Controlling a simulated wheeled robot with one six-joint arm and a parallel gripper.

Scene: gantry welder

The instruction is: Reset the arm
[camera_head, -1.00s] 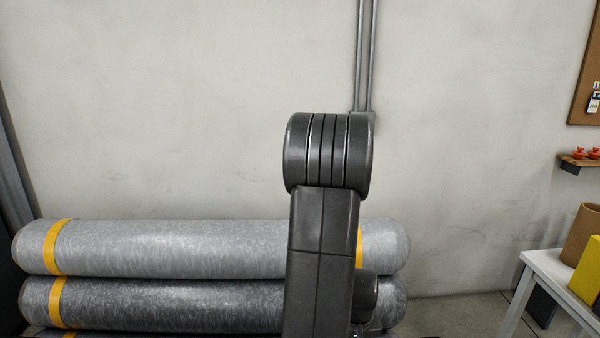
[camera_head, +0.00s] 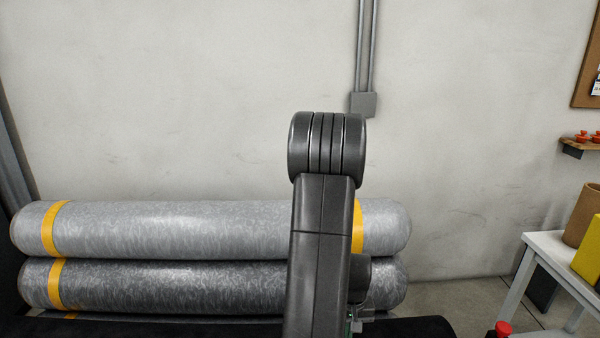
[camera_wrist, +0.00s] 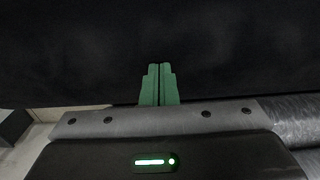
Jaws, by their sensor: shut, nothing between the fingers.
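My gripper (camera_wrist: 159,68) shows in the wrist view as two green fingers side by side with only a thin seam between them. It is shut and empty, seen against a dark surface. In the head view my dark grey arm stands upright in front of the cylinders, with its rounded joint at the top. A small part low on the arm's right side shows there, but I cannot make out the fingers clearly.
Grey cylinders with yellow bands (camera_head: 150,228) lie stacked behind my arm against a pale wall (camera_head: 200,100). A white table (camera_head: 545,245) at the right holds a brown container (camera_head: 580,217) and a yellow object (camera_head: 590,250). A red-topped item (camera_head: 503,329) shows at bottom right.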

